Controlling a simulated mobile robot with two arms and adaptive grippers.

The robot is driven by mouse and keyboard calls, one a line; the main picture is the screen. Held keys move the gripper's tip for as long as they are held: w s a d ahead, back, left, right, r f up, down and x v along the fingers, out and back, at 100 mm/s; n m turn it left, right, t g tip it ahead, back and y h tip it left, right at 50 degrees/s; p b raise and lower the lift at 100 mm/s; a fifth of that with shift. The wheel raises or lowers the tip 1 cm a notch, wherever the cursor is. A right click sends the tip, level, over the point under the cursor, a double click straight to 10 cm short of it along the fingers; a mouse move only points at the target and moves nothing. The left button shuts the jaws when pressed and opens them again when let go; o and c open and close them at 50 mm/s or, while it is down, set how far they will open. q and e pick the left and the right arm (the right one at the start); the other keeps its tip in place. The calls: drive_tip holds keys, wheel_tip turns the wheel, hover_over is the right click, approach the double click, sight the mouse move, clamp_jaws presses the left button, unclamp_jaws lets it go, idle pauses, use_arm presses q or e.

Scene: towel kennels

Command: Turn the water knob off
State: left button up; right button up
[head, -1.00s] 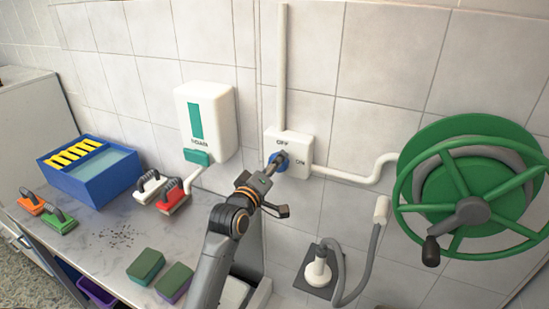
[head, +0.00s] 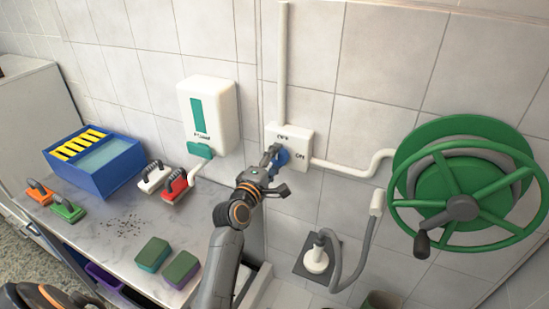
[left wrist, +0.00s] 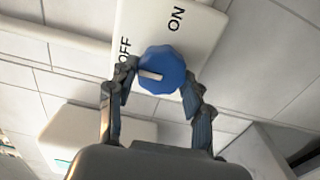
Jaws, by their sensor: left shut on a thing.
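The blue water knob (head: 283,157) sits on the front of a white wall box (head: 303,143) marked OFF at the top and ON at the right. My left gripper (head: 274,156) is at the knob, with its arm coming up from below. In the left wrist view, the knob (left wrist: 165,72) lies between the two fingers of my left gripper (left wrist: 162,82), which are shut on its sides. Its white pointer mark points left in that view, to the side of the OFF label; ON is at the top. My right gripper is not in view.
A green hose reel (head: 465,190) with a crank stands out at the right. A soap dispenser (head: 208,115) hangs left of the box. The counter (head: 110,235) holds a blue bin (head: 95,165), brushes and sponges. A grey hose (head: 362,265) hangs below the box.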

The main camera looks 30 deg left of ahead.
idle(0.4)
use_arm(q)
drive_tip(key=o, duration=1.1)
drive_tip(key=shift+s, duration=0.2)
drive_tip(key=s, duration=1.1)
drive_tip(key=shift+s+d, duration=0.3)
